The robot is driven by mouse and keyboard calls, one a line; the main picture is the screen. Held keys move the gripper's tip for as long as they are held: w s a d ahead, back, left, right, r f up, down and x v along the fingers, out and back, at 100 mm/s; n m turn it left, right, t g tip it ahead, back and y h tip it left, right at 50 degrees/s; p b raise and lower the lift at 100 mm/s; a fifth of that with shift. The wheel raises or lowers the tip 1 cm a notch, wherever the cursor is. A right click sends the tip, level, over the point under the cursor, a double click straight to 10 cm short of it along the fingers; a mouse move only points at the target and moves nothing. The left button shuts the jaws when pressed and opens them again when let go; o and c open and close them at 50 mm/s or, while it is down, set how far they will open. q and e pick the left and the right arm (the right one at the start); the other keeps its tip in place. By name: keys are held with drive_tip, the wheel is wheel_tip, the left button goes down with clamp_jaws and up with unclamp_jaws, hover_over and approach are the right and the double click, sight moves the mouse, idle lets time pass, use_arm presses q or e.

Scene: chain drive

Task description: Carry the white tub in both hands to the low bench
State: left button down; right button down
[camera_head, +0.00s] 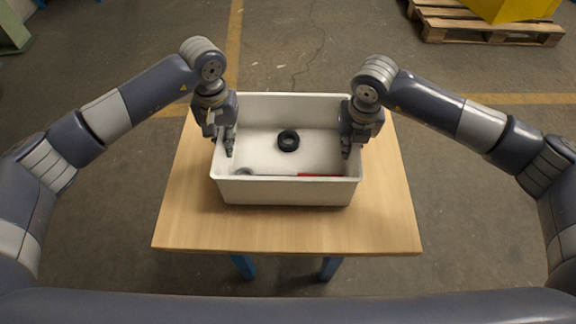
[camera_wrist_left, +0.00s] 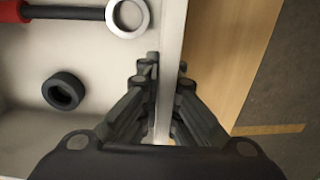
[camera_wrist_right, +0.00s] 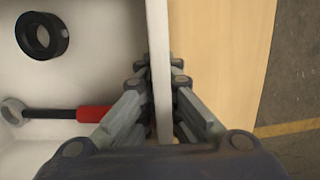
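The white tub (camera_head: 285,192) is over the middle of a wooden-topped table (camera_head: 285,232) with blue legs and looks level. I cannot tell whether it rests on the top or is slightly raised. My left gripper (camera_head: 230,146) straddles the tub's left wall; the left wrist view shows its fingers pressed to both sides of that wall (camera_wrist_left: 171,35). My right gripper (camera_head: 347,148) is at the right wall, and the right wrist view shows that wall (camera_wrist_right: 158,30) pinched between its fingers.
Inside the tub lie a black ring (camera_head: 288,140) and a tool with a red handle (camera_wrist_right: 92,113) and metal ring end. A wooden pallet (camera_head: 490,32) with a yellow object (camera_head: 515,8) stands at the back right. The surrounding concrete floor, with yellow lines, is mostly clear.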

use_arm(q)
drive_tip(key=shift+w+a+f, duration=0.1)
drive_tip(key=shift+a+f, duration=0.05)
drive_tip(key=shift+f, duration=0.1)
use_arm(e)
drive_tip(key=shift+w+d+f, duration=0.1)
drive_tip(key=shift+d+f, duration=0.1)
drive_tip(key=shift+f, duration=0.05)
use_arm(q)
drive_tip(key=c, duration=2.2)
unclamp_jaws()
use_arm(e)
drive_tip(key=c, duration=2.2)
unclamp_jaws()
use_arm(q)
drive_tip(key=o, duration=0.4)
use_arm(e)
drive_tip(key=o, duration=0.4)
drive_tip(key=shift+a, duration=0.1)
use_arm(q)
drive_tip(key=shift+r, duration=0.1)
